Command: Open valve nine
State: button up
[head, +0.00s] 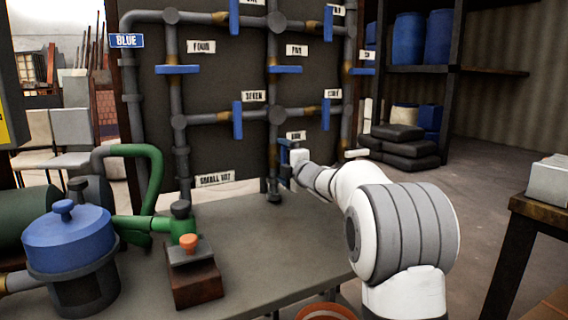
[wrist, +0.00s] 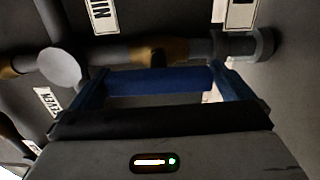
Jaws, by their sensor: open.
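The plate of valve nine (head: 296,135) hangs on the dark pipe panel, right of the lower middle vertical pipe (head: 273,168). Part of its plate (wrist: 100,14) shows turned on its side in the wrist view. My gripper (head: 284,151) is at that pipe, just below the plate. In the wrist view my gripper (wrist: 157,76) is open, with one finger near each end of a blue valve handle (wrist: 160,81). The handle lies roughly in line with the pipe there. I cannot tell whether the fingers touch it. In the head view my gripper mostly hides the handle.
Valve seven's handle (head: 238,120) and valve eight's handle (head: 325,114) are close above, both crosswise to their pipe. A grey bench (head: 290,232) runs below, holding a blue-lidded vat (head: 68,240) and a green pipe fitting (head: 182,225). Open floor lies to the right.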

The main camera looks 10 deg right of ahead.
jog(key=p+v, duration=0.1)
jog(key=v, duration=0.6)
jog(key=shift+s, duration=0.35)
jog(key=shift+d, duration=0.1)
jog(key=s+d+r+m+g+h+p, duration=0.35)
jog(key=s+r+m+h+p, duration=0.35)
jog(key=s+r+m+p, duration=0.8)
jog(key=s+a+m+g+p, duration=0.1)
jog(key=s+m+g+p, duration=0.1)
jog(key=s+p, duration=0.5)
jog(key=s+a+r+m+g+y+p, duration=0.1)
jog(key=s+a+m+g+p, duration=0.1)
jog(key=s+g+p, duration=0.3)
jog(key=s+a+m+g+p, duration=0.2)
jog(key=s+g+p, duration=0.2)
jog(key=s+p, duration=0.6)
jog(key=s, duration=0.4)
jog(key=shift+s+a+r+m+p, duration=0.25)
jog(key=shift+s+r+m+p, duration=0.1)
jog(key=shift+s+m+p, duration=0.05)
